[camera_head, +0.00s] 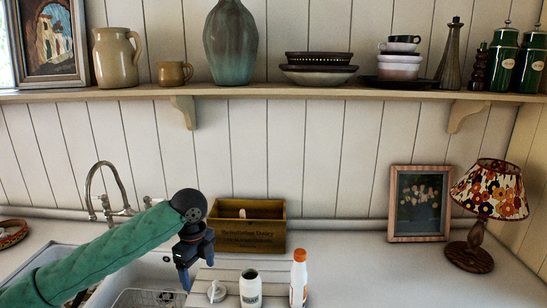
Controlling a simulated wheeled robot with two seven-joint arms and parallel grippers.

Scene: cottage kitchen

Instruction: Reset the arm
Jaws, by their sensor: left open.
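My left arm, in a green sleeve, comes in from the lower left of the head view. Its left gripper (197,273) points down at the sink's right edge, with its blue fingers apart. I see nothing between the fingers. It is left of a white bottle with a dark opening (250,289) and an orange-capped white bottle (299,280). A small white item (217,291) lies just right of the fingers. My right gripper is not in view.
A wooden box (247,235) stands right behind the gripper. The faucet (107,190) and sink (155,272) are at left. A framed picture (419,204) and a flowered lamp (489,192) stand at right. A laden shelf (330,91) runs above. The right front counter is clear.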

